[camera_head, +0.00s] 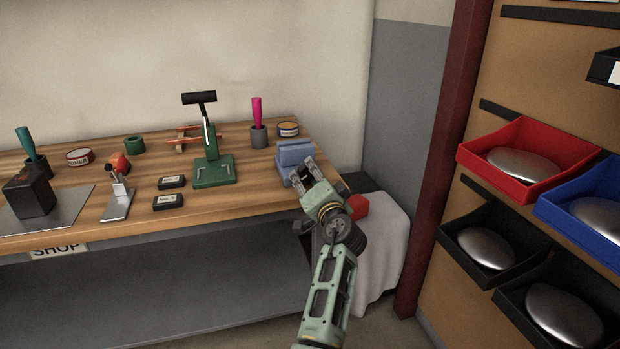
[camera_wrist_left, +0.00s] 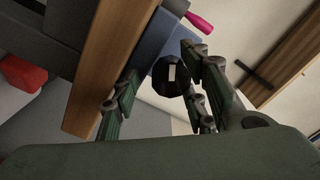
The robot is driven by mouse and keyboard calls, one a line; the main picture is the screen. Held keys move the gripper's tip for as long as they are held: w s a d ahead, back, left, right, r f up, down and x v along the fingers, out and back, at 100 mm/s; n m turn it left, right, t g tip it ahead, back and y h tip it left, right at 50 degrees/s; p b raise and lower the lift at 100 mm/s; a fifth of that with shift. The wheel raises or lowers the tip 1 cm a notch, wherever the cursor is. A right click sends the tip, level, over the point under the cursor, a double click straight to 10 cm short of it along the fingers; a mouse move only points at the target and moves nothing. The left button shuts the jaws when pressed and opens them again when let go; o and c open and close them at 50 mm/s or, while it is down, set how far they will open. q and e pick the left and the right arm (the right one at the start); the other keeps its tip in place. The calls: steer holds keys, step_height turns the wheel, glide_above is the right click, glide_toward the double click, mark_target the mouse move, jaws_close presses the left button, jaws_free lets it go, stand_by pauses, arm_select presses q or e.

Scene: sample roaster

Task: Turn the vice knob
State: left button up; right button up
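The blue vice (camera_head: 295,153) is fixed at the right end of the wooden workbench (camera_head: 235,200). In the left wrist view the blue vice body (camera_wrist_left: 155,42) shows beyond the fingers, with its dark faceted knob (camera_wrist_left: 169,76) in front of it. My left gripper (camera_head: 303,172) is at the near side of the vice. In the left wrist view its fingers (camera_wrist_left: 160,92) are spread apart, with the knob in the gap between them. I cannot tell whether a finger touches the knob. In the head view the gripper hides the knob. My right gripper is out of view.
A green press (camera_head: 213,170), a cup with a pink-handled tool (camera_head: 257,118) and a round tin (camera_head: 288,129) stand left of and behind the vice. A red object (camera_head: 357,207) and white cloth (camera_head: 388,240) are right of the bench. Colored bins (camera_head: 520,150) hang further right.

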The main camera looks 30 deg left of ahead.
arm_select(q)
steer(key=shift+r, duration=0.1)
step_height(320, 180, up, 10)
stand_by(0.5)
steer(key=s+d+f+n+b, duration=0.1)
steer(key=s+d+f+n, duration=0.25)
steer(key=n, duration=0.75)
steer(key=s+d+f+n+b, duration=0.15)
steer(key=f+n, duration=0.35)
steer(key=n, duration=0.5)
steer(key=x, duration=0.5)
steer(key=shift+w+f, duration=0.1)
steer(key=shift+w, duration=0.1)
steer(key=shift+w+a, duration=0.3)
steer(key=shift+a, duration=0.1)
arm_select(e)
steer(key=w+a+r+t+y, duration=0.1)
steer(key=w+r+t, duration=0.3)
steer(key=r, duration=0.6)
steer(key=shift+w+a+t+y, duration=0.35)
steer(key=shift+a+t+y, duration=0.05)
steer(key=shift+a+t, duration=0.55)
